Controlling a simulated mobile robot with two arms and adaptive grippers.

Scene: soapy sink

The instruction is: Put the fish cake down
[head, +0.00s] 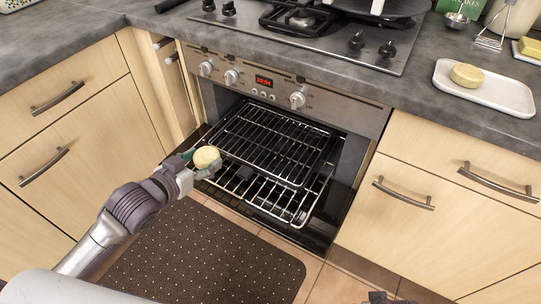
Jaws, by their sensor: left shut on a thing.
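A round, pale yellow fish cake (207,157) is held in my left gripper (196,163), which is shut on it. The gripper is at the left side of the pulled-out oven rack (262,191). The cake appears over the rack's left edge; I cannot tell whether it touches the wires. A second, similar fish cake (467,76) lies on a white tray (490,91) on the right counter. A small dark part at the bottom edge may be my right gripper (385,298); its jaws cannot be made out.
The oven door (318,232) is open and folded down under the racks. An upper rack (270,135) sits inside. Cabinets with bar handles flank the oven. A dark dotted mat (215,262) lies on the floor. A hob (315,35) is above.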

